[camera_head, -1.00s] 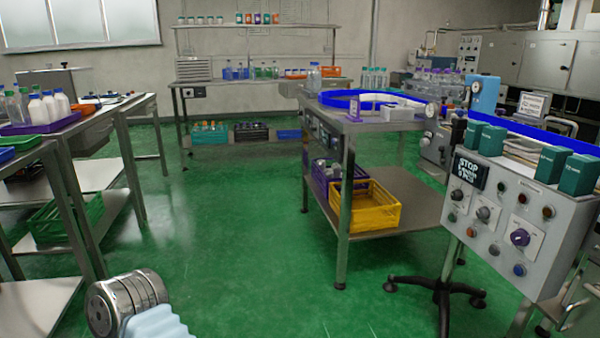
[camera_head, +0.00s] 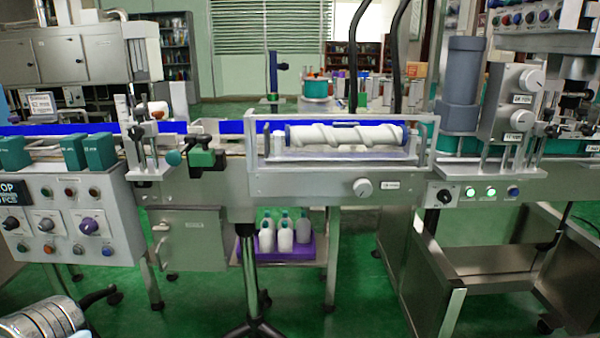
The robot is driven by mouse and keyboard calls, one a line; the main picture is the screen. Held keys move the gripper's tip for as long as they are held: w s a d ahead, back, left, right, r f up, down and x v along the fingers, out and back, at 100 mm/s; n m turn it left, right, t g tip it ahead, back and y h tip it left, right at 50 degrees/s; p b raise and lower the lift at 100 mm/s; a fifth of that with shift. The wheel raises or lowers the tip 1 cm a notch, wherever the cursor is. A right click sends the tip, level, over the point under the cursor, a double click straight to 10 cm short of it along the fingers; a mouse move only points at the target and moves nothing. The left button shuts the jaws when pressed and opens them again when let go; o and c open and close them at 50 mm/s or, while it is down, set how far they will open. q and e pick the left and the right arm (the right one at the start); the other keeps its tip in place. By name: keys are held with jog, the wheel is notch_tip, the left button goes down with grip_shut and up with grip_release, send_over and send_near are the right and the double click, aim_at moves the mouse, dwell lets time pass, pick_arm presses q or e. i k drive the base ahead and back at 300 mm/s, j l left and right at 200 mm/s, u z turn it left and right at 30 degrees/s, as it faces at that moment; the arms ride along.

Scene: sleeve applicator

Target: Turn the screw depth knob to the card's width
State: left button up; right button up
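The white spiral screw (camera_head: 345,135) lies level inside a clear-walled metal housing on the conveyor line, in the middle of the view. A round pale knob (camera_head: 362,187) is on the housing's front face below the screw, with a small label (camera_head: 391,185) to its right that is too small to read. Another pale knob (camera_head: 531,80) is on the grey unit at upper right, above a small label. I cannot make out the card. Neither gripper is in view; only a metal part of my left arm shows at lower left.
A control panel (camera_head: 70,215) with several knobs, and green boxes above it, stands at left. A purple crate (camera_head: 278,249) with bottles is on the shelf below. The near green floor is largely clear.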

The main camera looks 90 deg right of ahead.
aim_at(362, 188)
jog(key=z, duration=3.1)
